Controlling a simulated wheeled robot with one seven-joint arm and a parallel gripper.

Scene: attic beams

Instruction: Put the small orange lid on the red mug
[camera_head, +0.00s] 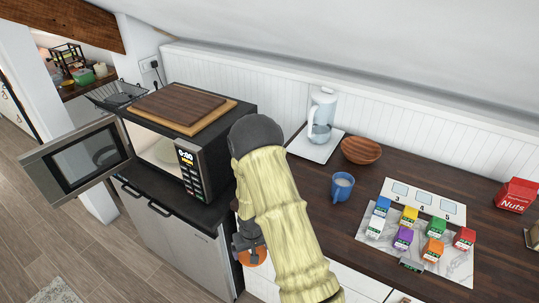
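A round orange lid (257,258) is at the end of my gripper (249,247), beside the front edge of the counter and in front of the white cabinets. My gripper appears shut on the lid, and part of the lid is hidden behind the gripper. No red mug shows in this view. A blue mug (342,189) with something pale inside stands upright on the dark wooden counter (315,207), to the right of my arm.
A microwave (191,155) with its door (80,157) swung open stands at the left. Several small coloured cartons stand on a marble board (456,268) at the right.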

